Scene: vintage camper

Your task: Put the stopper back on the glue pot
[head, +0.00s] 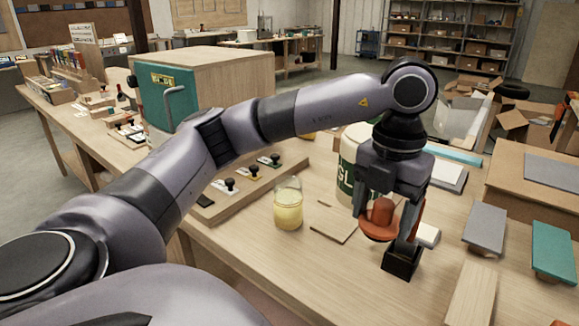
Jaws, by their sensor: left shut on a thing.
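My left gripper (384,222) is shut on an orange-red stopper (380,213), which has a rounded knob above a wider disc. It holds the stopper over the right part of the workbench. A glass pot with pale yellow contents (288,208) stands upright on the bench, left of the gripper and apart from it; no stopper shows on it. A larger white and green container (347,168) with the letters "GL" stands behind the gripper, partly hidden by my arm and wrist. I cannot see the top of this container clearly. My right gripper is not in view.
A thin wooden sheet (334,224) lies between the glass pot and gripper. A board with black-knobbed stamps (250,185) is to the left. Grey (486,226) and teal (553,249) panels lie at right. The front bench has some bare room.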

